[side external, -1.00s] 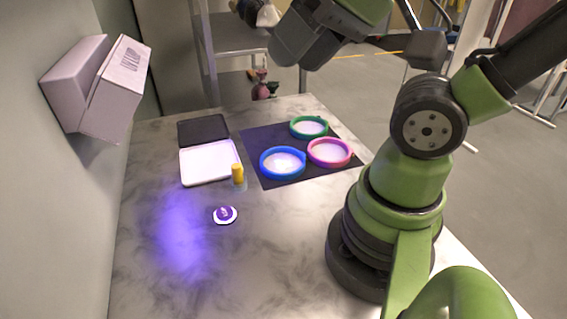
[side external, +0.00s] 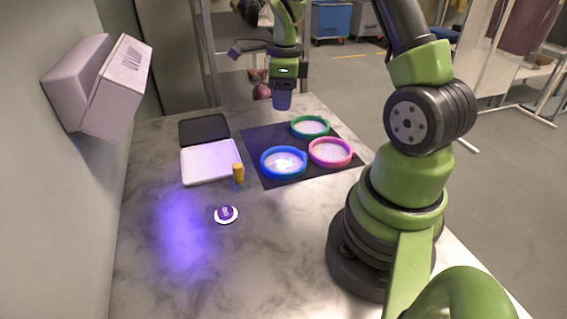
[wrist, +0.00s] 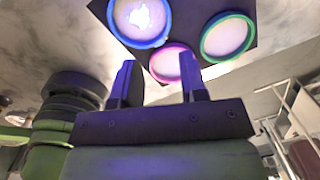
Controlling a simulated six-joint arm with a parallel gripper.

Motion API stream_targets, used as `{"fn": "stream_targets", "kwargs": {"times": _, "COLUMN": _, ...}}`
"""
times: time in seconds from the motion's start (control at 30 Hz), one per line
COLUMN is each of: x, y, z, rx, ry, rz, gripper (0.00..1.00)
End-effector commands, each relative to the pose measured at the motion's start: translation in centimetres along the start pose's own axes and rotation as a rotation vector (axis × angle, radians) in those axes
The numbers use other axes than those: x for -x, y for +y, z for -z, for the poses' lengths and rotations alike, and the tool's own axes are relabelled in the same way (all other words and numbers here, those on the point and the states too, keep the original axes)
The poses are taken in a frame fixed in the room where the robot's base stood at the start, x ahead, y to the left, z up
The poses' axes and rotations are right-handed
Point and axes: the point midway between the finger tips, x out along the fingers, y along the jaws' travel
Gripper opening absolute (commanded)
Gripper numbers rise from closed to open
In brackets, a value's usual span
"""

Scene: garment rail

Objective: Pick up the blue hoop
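The blue hoop (side external: 284,178) lies flat on a dark mat (side external: 255,140), with pale material inside its ring. In the wrist view the blue hoop (wrist: 140,43) is at the top, cut by the frame edge, with a bright light spot inside it. My gripper (side external: 282,102) is up above the mat, pointing down, apart from the hoop and nearer the mat's far side. In the wrist view my gripper (wrist: 158,60) has its two fingers well apart with nothing between them; it is open and empty.
A pink hoop (side external: 331,164) and a green hoop (side external: 310,135) lie close beside the blue one. To the left are a white tray (side external: 210,177), a black tray (side external: 203,130), a yellow cylinder (side external: 238,173) and a purple-and-white disc (side external: 226,214). The front of the table is clear.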

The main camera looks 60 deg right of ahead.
Motion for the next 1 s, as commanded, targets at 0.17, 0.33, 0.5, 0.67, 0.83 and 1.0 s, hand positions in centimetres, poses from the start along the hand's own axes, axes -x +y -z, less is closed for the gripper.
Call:
{"fn": "stream_targets", "kwargs": {"times": 0.17, "x": -3.7, "y": -1.4, "z": 1.9, "rx": -0.249, "ry": 0.049, "rz": -0.041, "gripper": 0.4}}
{"fn": "stream_targets", "kwargs": {"times": 0.33, "x": -6.0, "y": -1.5, "z": 2.4, "rx": -0.301, "ry": 0.062, "rz": -0.05, "gripper": 0.4}}
{"fn": "stream_targets", "kwargs": {"times": 0.5, "x": -8.4, "y": -1.3, "z": 2.4, "rx": -0.3, "ry": 0.06, "rz": -0.048, "gripper": 0.4}}
{"fn": "stream_targets", "kwargs": {"times": 0.67, "x": -9.5, "y": -1.2, "z": 2.4, "rx": -0.297, "ry": 0.059, "rz": -0.048, "gripper": 0.4}}
{"fn": "stream_targets", "kwargs": {"times": 0.83, "x": -12.1, "y": -0.9, "z": 2.4, "rx": -0.297, "ry": 0.06, "rz": -0.05, "gripper": 0.4}}
{"fn": "stream_targets", "kwargs": {"times": 1.0, "x": -13.9, "y": -0.9, "z": 2.4, "rx": -0.296, "ry": 0.057, "rz": -0.048, "gripper": 0.4}}
